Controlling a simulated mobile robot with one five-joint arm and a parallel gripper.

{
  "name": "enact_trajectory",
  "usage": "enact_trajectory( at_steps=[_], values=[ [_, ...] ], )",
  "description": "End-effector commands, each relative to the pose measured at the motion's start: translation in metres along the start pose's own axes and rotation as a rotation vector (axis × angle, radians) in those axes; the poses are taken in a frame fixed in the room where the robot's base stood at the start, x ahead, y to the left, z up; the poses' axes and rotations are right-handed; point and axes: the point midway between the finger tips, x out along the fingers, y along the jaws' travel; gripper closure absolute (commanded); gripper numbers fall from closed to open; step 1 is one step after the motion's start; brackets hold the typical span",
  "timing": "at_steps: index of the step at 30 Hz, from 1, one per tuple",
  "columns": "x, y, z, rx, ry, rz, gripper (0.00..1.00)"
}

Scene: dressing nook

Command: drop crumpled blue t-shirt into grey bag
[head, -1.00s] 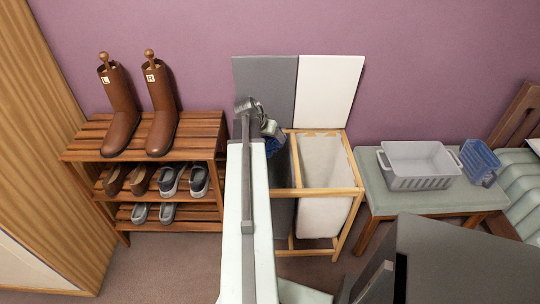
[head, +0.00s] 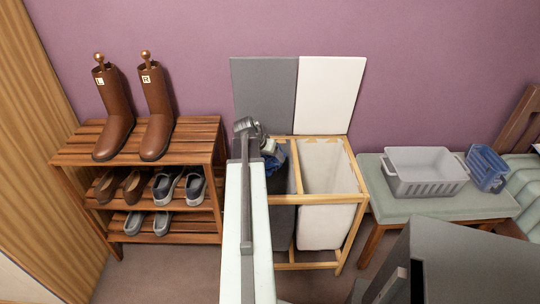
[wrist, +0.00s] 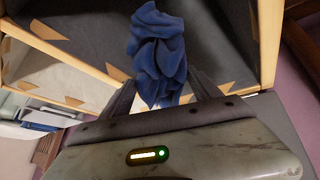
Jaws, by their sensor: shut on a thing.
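The crumpled blue t-shirt (wrist: 158,50) hangs between the fingers of my gripper (wrist: 160,98) in the wrist view. In the head view the gripper (head: 262,143) is mostly hidden behind my arm, with a bit of the blue t-shirt (head: 274,162) showing. My gripper is shut on the t-shirt. The grey bag (head: 282,218) hangs in the left half of a wooden frame. In the wrist view the grey bag (wrist: 90,22) lies beneath and around the t-shirt. The t-shirt is over the bag's opening; its exact height above the rim is hard to tell.
A white bag (head: 325,205) fills the frame's right half. Grey and white lid panels (head: 330,92) stand up behind. A wooden shoe rack (head: 205,152) with boots stands close on the left. A bench (head: 400,212) on the right holds a grey basket (head: 425,177) and a blue basket (head: 487,168).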

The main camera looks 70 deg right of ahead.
Motion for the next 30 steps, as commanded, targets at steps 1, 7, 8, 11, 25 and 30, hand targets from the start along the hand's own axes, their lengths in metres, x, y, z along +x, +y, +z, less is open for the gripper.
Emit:
enact_trajectory(
  at_steps=[1,7,8,11,25,30],
  values=[
    [-0.001,0.0,-0.001,0.0,0.0,0.0,0.74],
    [-0.001,0.0,-0.001,-0.001,0.0,0.0,0.02],
    [-0.001,0.0,-0.001,-0.001,0.0,0.0,0.02],
    [-0.001,0.0,-0.001,-0.001,0.0,0.0,0.02],
    [-0.048,0.001,-0.006,-0.004,0.0,-0.002,0.02],
    [-0.081,0.002,-0.007,-0.002,0.0,-0.002,0.02]
  ],
)
